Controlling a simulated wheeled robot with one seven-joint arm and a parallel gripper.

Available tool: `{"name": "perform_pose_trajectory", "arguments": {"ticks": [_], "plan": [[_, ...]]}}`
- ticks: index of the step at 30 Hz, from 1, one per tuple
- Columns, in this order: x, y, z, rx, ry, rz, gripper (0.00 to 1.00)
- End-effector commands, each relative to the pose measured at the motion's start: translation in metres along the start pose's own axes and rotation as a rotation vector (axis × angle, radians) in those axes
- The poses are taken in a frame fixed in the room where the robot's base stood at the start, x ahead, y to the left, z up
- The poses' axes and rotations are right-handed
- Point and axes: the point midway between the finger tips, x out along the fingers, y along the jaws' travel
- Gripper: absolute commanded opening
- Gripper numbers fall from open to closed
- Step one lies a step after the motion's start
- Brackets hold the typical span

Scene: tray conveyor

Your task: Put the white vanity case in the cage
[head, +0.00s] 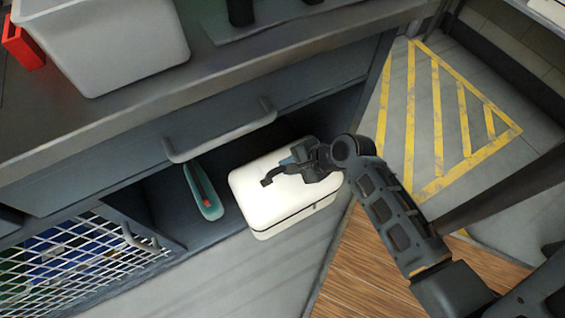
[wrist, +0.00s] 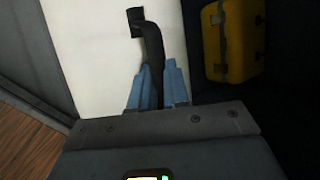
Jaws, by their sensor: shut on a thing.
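The white vanity case (head: 260,200) lies at the open shelf under the counter, its lower part over the shelf's front edge. It fills much of the wrist view (wrist: 95,60), with a black handle on its face. My gripper (head: 287,167) is over the case, and its blue fingers (wrist: 158,82) are shut on the black handle. The fingers and my wrist hide part of the handle. A white wire-mesh front (head: 70,262), which looks like the cage, is at the lower left, with blue and green things behind it.
A teal item with a red part (head: 205,192) lies on the shelf left of the case. A yellow case (wrist: 232,40) is close on the right in the wrist view. A drawer handle (head: 220,133) juts out above the shelf. A grey bin (head: 110,50) stands on the counter.

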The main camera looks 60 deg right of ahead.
Motion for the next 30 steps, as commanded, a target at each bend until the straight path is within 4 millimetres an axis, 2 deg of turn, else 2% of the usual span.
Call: {"name": "perform_pose_trajectory", "arguments": {"ticks": [1, 21, 30], "plan": [[0.005, -0.01, -0.002, -0.003, 0.0, -0.009, 0.0], [0.07, -0.117, -0.03, -0.003, 0.001, -0.009, 0.0], [0.079, -0.134, -0.033, -0.001, 0.0, -0.006, 0.0]]}}
